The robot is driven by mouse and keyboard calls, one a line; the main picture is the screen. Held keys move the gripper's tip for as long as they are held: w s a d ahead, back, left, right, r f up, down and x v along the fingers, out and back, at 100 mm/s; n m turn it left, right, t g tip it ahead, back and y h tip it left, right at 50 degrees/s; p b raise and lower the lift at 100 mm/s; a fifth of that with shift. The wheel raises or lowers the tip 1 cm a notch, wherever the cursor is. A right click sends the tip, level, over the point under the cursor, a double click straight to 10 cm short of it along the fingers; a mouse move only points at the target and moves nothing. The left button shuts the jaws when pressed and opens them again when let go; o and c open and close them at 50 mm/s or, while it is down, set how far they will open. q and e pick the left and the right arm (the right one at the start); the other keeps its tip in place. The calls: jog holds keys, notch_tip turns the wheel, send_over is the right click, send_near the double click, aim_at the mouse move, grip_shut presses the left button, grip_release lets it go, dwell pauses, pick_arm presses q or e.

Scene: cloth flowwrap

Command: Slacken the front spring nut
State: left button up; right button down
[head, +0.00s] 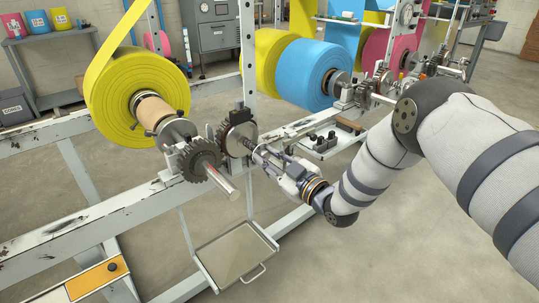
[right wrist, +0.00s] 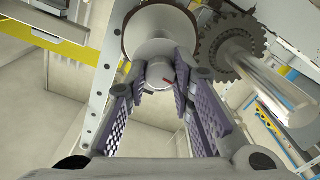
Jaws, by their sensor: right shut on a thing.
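My right gripper (head: 261,156) reaches in from the right and is shut on a metal nut at the end of the brake shaft, beside the dark toothed disc (head: 237,136). My left gripper is not in view.
A toothed gear (head: 200,160) with a bare shaft end (head: 222,184) stands close to the gripper. A yellow roll (head: 138,92) is on the left, a blue roll (head: 304,75) behind. A metal tray (head: 236,254) hangs below the white frame rail (head: 90,222). Open floor lies in front.

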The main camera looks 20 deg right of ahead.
jog(key=n+p, duration=0.1)
jog(key=n, duration=0.3)
jog(key=shift+r+n, duration=0.1)
jog(key=shift+n, duration=0.2)
jog(key=n+p, duration=0.1)
jog(key=n, duration=0.2)
jog(key=shift+n, duration=0.4)
jog(key=n, duration=0.3)
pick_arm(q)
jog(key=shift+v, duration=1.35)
pick_arm(e)
jog(key=shift+n, duration=1.8)
jog(key=c, duration=1.4)
grip_release()
